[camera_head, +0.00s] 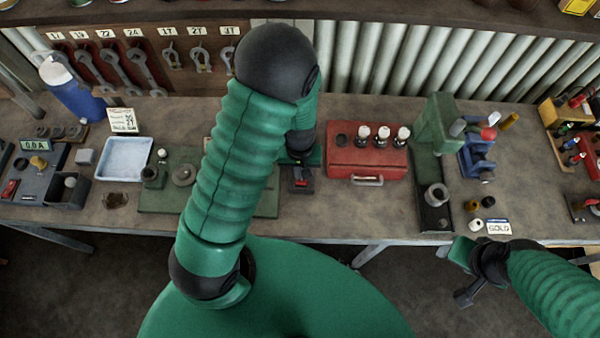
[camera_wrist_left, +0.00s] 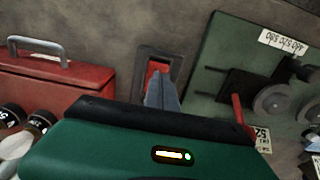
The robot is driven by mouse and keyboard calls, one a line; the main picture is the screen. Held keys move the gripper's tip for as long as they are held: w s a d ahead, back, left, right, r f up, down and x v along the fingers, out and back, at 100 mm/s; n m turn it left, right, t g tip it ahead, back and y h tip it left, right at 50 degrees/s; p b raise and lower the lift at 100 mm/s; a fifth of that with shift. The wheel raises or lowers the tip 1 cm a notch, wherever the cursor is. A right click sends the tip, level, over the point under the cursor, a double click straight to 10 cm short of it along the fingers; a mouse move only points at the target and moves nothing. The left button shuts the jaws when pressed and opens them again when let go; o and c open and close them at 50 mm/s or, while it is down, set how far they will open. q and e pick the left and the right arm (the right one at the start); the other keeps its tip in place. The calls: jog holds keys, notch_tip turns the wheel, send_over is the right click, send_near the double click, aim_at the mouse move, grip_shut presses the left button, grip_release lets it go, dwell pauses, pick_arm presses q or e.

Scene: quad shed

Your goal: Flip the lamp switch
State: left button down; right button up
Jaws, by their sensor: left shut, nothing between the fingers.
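The switch (camera_head: 302,186) is a small dark frame with a red rocker, on the bench between the green board and the red box. In the left wrist view the switch (camera_wrist_left: 160,66) shows its red rocker partly behind my fingers. My left gripper (camera_head: 300,172) is over the switch, fingers shut together and empty. Its grey fingertips (camera_wrist_left: 160,82) overlap the lower part of the rocker; I cannot tell whether they touch it. My right gripper (camera_head: 458,272) hangs at the bench's front edge, away from the switch; its jaw state is unclear. No lamp is clearly identifiable.
A red box (camera_head: 366,163) with a front handle and white-topped pieces stands right of the switch. A green board (camera_head: 160,200) with fittings lies left of it, partly behind my left arm. A green machine (camera_head: 434,125) stands further right. Bench space behind the red box is clear.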

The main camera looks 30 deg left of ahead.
pick_arm(q)
jog(key=shift+d+f, duration=0.15)
jog(key=shift+d, duration=0.45)
jog(key=shift+a+f+b, duration=0.45)
jog(key=shift+f+b, duration=0.05)
pick_arm(e)
jog(key=shift+d+f, duration=0.25)
jog(key=shift+f, duration=0.35)
pick_arm(q)
jog(key=shift+d+f, duration=0.1)
jog(key=shift+d, duration=0.05)
pick_arm(e)
jog(key=shift+d+f, duration=0.1)
pick_arm(q)
jog(key=shift+d+f, duration=0.1)
jog(key=shift+d, duration=0.05)
jog(key=r+p, duration=0.1)
jog(key=r, duration=0.1)
jog(key=r+p, duration=0.1)
jog(key=p, duration=0.1)
jog(key=shift+a+r, duration=0.2)
jog(key=shift+r, duration=0.2)
notch_tip(320, 180, up, 4)
jog(key=p, duration=0.3)
jog(key=shift+d+f, duration=0.15)
jog(key=shift+f, duration=0.2)
pick_arm(e)
jog(key=w+v, duration=0.1)
jog(key=v, duration=0.5)
jog(key=shift+r, duration=0.25)
